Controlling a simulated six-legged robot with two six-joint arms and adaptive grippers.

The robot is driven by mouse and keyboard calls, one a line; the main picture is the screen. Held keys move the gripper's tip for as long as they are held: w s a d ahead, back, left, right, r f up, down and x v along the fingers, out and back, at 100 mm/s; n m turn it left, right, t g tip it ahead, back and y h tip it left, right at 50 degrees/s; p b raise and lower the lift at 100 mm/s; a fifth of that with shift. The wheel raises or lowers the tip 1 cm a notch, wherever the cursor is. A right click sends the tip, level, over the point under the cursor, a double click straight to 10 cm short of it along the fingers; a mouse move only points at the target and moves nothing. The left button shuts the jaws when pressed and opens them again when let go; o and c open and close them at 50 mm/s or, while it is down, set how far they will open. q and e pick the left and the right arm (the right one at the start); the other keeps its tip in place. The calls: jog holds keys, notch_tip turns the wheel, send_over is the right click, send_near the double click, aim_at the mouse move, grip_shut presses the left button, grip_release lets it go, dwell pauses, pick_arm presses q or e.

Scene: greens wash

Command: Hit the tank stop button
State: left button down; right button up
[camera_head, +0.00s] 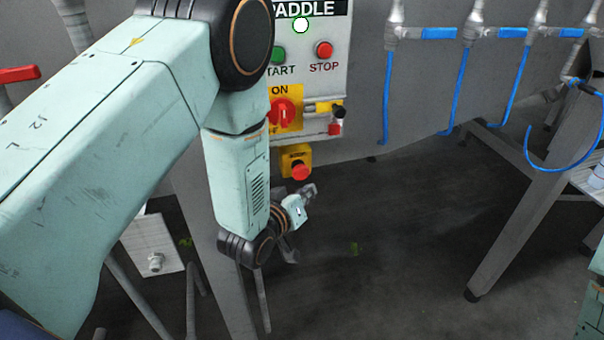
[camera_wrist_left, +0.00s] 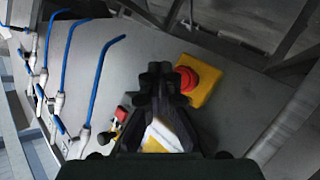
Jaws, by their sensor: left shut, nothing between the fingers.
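A red mushroom button (camera_head: 301,172) sits on a yellow box (camera_head: 288,153) below the control panel. In the left wrist view the red button (camera_wrist_left: 186,80) and its yellow box (camera_wrist_left: 208,90) are just right of my fingertips. My left gripper (camera_head: 309,190) is shut and empty, just below the button in the head view; its fingers (camera_wrist_left: 155,78) also show in the wrist view. I cannot tell whether they touch the button. The panel (camera_head: 337,75) above carries a smaller red button (camera_head: 324,49) labelled STOP. My right gripper is out of view.
The panel also has a green START button (camera_head: 278,55), partly beside my arm, and a red rotary switch (camera_head: 283,113) on a yellow plate. A metal leg (camera_head: 525,225) stands there. The dark floor between is mostly clear.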

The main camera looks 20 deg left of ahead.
pick_arm(q)
jog(key=shift+s+d+p, duration=0.2)
jog(key=shift+s+d, duration=0.2)
jog(key=shift+s, duration=0.2)
jog(key=shift+s+d+p, duration=0.15)
jog(key=shift+s+d, duration=0.2)
jog(key=shift+s, duration=0.2)
jog(key=s+a+f+m+g+y+b, duration=0.1)
jog(key=s+a+f+g+b, duration=0.2)
jog(key=s+f, duration=1.5)
jog(key=s+a+f+m+g+y+b, duration=0.1)
jog(key=s+a+f+g+b, duration=0.3)
jog(key=s+f+g+b, duration=0.7)
jog(key=s+f+m+b, duration=0.1)
jog(key=s+f+b, duration=0.4)
jog(key=s+f, duration=0.2)
jog(key=shift+b, duration=0.3)
